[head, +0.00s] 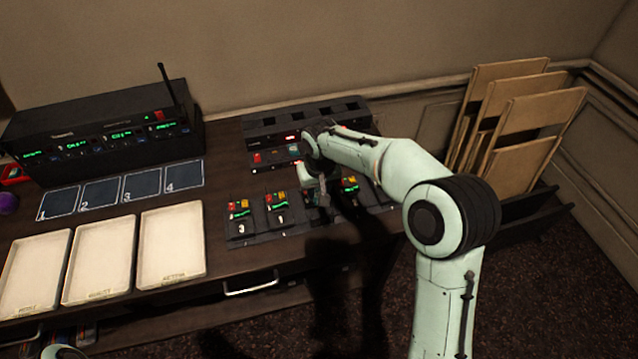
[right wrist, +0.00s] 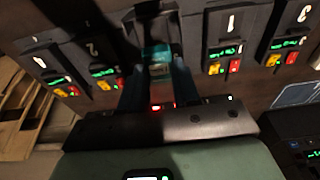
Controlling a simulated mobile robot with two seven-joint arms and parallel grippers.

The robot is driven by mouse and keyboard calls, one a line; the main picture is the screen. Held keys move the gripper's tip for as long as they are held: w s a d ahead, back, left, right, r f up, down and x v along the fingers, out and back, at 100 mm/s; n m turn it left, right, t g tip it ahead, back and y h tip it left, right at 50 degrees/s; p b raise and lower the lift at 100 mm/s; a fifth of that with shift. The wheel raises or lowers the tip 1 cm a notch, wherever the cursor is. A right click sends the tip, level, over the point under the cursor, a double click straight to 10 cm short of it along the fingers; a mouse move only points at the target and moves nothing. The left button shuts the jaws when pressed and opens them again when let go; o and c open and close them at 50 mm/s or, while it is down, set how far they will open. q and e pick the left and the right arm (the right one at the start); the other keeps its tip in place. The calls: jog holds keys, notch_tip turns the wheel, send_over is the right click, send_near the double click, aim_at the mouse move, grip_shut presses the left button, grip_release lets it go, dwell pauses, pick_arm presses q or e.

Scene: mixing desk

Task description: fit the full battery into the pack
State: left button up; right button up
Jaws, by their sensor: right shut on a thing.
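My right gripper (head: 318,200) is over the row of packs on the desk. In the right wrist view its two fingers (right wrist: 158,64) are shut on a small teal-topped battery (right wrist: 156,52) with a pale label. The battery is in line with a dark grey pack (right wrist: 152,12) in the middle of the row. I cannot tell how far it sits inside that pack. In the head view my right arm and gripper hide the battery and most of this pack.
Packs numbered 1 (right wrist: 228,45) and 2 (right wrist: 98,65) flank the middle one closely, with more beyond. A dark slotted unit (head: 270,126) stands behind. Three pale trays (head: 172,245) and numbered cards (head: 142,184) lie left.

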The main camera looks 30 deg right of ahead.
aim_at(318, 212)
jog(key=shift+f+b, duration=0.35)
jog(key=shift+f, duration=0.15)
notch_tip(318, 212, down, 4)
jog(key=b, duration=0.2)
jog(key=shift+b, duration=0.4)
pick_arm(q)
jog(key=shift+s+f+b, duration=0.15)
jog(key=shift+s+f, duration=0.1)
jog(key=shift+f, duration=0.5)
jog(key=shift+s+f+b, duration=0.1)
jog(key=shift+s+f, duration=0.15)
jog(key=shift+f, duration=0.55)
jog(key=shift+s+f+b, duration=0.15)
jog(key=shift+s+f, duration=0.1)
jog(key=shift+f, duration=0.5)
pick_arm(e)
jog(key=shift+f, duration=0.65)
pick_arm(q)
jog(key=shift+f, duration=0.1)
pick_arm(e)
jog(key=shift+f, duration=0.5)
jog(key=o, duration=1.3)
jog(key=shift+r, duration=0.1)
